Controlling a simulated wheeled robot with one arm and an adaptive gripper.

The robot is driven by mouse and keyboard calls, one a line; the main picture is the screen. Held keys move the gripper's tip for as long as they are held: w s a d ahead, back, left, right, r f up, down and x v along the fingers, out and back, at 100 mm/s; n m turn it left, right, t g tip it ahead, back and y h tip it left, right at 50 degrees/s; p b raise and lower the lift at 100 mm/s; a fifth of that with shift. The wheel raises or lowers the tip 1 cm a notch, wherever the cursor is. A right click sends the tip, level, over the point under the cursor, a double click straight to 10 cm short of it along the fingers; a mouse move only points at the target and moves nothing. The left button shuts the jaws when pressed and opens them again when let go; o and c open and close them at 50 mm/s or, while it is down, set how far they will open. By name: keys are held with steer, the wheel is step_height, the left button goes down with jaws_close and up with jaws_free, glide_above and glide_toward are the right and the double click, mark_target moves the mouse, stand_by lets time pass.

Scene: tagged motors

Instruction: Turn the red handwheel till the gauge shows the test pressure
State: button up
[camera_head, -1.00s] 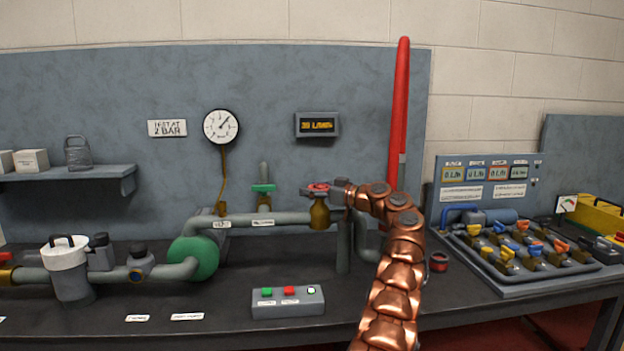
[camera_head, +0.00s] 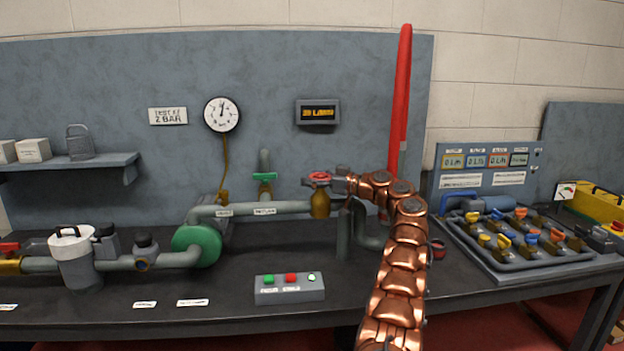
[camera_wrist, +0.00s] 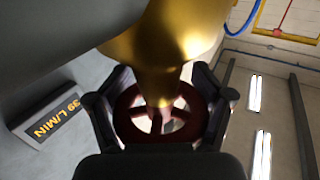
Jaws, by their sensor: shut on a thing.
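The red handwheel (camera_head: 320,176) sits on top of a brass valve (camera_head: 320,203) on the grey pipe. My gripper (camera_head: 325,182) is shut on the handwheel, coming from the right. In the wrist view the handwheel (camera_wrist: 160,120) lies between the two dark fingers, with the brass valve body (camera_wrist: 165,50) beyond it. The round pressure gauge (camera_head: 222,114) hangs on the back panel; its needle points nearly straight up, a little right, and its numbers are too small to read. A sign (camera_head: 168,116) beside it reads "TEST AT 2 BAR".
An amber flow display (camera_head: 318,112) hangs right of the gauge and also shows in the wrist view (camera_wrist: 55,118). A green handle (camera_head: 265,177) stands left of the valve. A button box (camera_head: 290,288) sits in front. A tall red post (camera_head: 400,100) rises behind my arm.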

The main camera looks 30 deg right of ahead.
steer(key=o, duration=0.9)
steer(key=shift+s+d, duration=0.1)
steer(key=v, duration=1.1)
steer(key=shift+s+d, duration=0.25)
